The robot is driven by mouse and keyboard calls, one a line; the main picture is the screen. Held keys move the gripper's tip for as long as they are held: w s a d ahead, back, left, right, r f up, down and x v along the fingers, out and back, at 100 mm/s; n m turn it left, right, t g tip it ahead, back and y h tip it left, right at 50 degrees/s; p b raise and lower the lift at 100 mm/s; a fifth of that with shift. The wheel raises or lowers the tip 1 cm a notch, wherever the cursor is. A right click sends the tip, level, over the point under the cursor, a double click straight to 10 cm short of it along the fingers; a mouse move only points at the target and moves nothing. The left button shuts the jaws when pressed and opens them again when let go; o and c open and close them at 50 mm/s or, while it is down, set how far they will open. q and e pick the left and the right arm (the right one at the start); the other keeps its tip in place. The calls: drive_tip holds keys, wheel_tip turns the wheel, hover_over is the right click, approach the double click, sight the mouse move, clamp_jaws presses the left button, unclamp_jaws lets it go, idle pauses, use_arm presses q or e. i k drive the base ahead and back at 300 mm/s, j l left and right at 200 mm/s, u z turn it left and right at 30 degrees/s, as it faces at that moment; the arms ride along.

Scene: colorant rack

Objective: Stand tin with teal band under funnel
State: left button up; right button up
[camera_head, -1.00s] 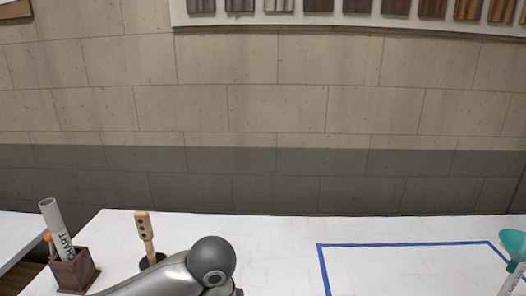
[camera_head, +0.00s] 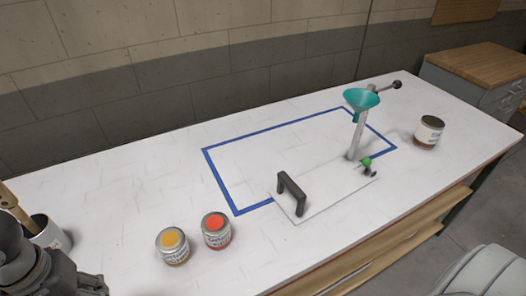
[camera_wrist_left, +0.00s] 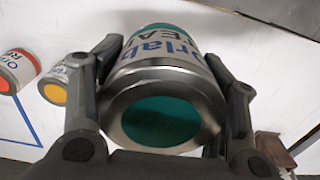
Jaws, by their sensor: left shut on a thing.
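The tin with the teal band (camera_wrist_left: 150,78) is in the left wrist view, with teal on its near end and a teal band at its far end. My left gripper (camera_wrist_left: 165,60) is shut on it, one finger on each side. The teal funnel (camera_head: 361,98) is held on an upright post above a white base plate (camera_head: 325,190) in the head view. The spot below the funnel is bare. In the head view, part of my left arm shows at the bottom left, and the held tin is not visible there. My right gripper is not in view.
A yellow-topped tin (camera_head: 172,247) and a red-topped tin (camera_head: 216,231) stand left of the plate. A dark-topped tin (camera_head: 429,132) stands right of the funnel. Blue tape (camera_head: 228,190) outlines mostly clear table.

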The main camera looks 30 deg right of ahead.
sight(340, 176)
drive_tip(key=l+z, duration=0.1)
drive_tip(key=z, duration=0.7)
drive_tip(key=i+l+z, duration=0.1)
drive_tip(key=z, duration=0.3)
drive_tip(key=i+l, duration=0.45)
drive_tip(key=l+z, duration=0.05)
drive_tip(key=l, duration=0.05)
